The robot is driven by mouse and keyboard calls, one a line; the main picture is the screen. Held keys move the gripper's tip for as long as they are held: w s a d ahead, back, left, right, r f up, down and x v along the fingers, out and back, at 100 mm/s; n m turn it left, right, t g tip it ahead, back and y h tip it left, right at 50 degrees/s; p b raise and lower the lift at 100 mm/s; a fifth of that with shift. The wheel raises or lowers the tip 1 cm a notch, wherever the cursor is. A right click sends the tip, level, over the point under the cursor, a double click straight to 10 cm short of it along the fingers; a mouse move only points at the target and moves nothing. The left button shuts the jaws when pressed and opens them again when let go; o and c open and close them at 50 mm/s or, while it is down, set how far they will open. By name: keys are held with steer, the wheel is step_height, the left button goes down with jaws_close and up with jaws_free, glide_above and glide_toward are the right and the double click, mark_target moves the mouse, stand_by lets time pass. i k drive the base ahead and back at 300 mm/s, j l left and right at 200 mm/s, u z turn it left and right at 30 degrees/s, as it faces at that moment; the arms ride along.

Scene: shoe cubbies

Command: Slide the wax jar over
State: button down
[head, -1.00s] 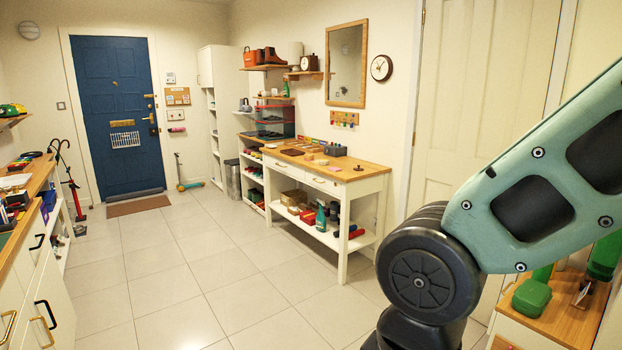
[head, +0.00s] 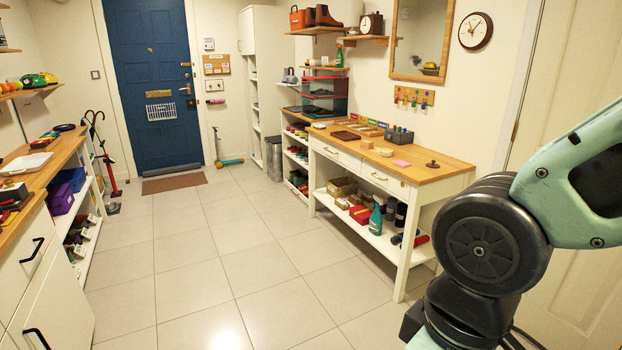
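My gripper is out of view; only part of my own arm shows at the right. I cannot pick out a wax jar for certain. Several small items stand on the wooden-topped table (head: 452,172) along the right wall. Among them are a small dark knobbed item (head: 432,165), a pink block (head: 402,163), a tan block (head: 383,152) and a grey box (head: 399,136). They are small in the head view, and their exact kinds are hard to tell.
The tiled floor (head: 205,255) is clear in the middle. A counter (head: 30,190) runs along the left side. The table's lower shelf (head: 345,222) holds boxes, a green spray bottle (head: 376,218) and dark cylinders. A blue door (head: 150,60) and mat (head: 174,183) are at the back.

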mark_target(386, 153)
steer(key=i, duration=2.15)
steer(key=i+z, duration=0.1)
steer(key=i, duration=0.5)
steer(key=i+j+z, duration=0.1)
steer(key=i, duration=0.5)
steer(key=i+j+z, duration=0.1)
steer(key=i, duration=0.5)
steer(key=i+j+z, duration=0.2)
steer(key=k+l, duration=0.05)
steer(key=l, duration=0.05)
